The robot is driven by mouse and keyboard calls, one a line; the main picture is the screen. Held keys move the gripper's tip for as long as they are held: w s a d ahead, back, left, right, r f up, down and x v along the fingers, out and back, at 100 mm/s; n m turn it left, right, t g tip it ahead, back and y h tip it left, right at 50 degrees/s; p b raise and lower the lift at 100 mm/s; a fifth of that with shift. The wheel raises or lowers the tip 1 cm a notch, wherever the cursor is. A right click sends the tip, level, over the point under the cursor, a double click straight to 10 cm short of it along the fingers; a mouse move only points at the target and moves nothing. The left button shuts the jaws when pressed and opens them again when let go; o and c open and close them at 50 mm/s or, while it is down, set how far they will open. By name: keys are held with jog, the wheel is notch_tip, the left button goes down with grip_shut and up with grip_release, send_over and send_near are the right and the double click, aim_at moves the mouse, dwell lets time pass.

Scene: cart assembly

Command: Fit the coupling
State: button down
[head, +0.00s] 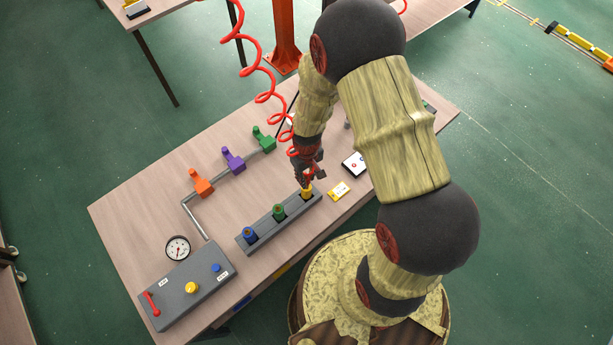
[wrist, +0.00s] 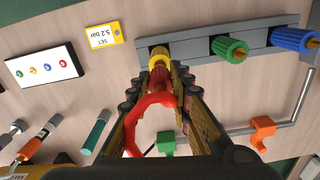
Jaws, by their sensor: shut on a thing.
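In the head view the yellow coupling (head: 306,193) shows just under the fingers, at the rack's right end. A red hose (wrist: 140,112) loops between the fingers up to the coupling. Whether the coupling is fully seated in the slot cannot be told. A green coupling (head: 279,211) and a blue coupling (head: 250,234) stand in the rack.
A yellow "SET 5.2 bar" card (wrist: 101,37) and a white card with coloured dots (wrist: 44,68) lie beside the rack. A pipe carries orange (head: 201,183), purple (head: 233,160) and green (head: 263,139) valves. A gauge (head: 178,248) and a grey control box (head: 188,289) are at the left.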

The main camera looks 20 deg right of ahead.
jog(key=shift+f+b, duration=0.55)
jog(key=shift+f, duration=0.3)
jog(key=c, duration=1.5)
grip_release()
jog(key=shift+c, duration=0.2)
notch_tip(320, 180, up, 12)
jog(key=shift+s, duration=0.1)
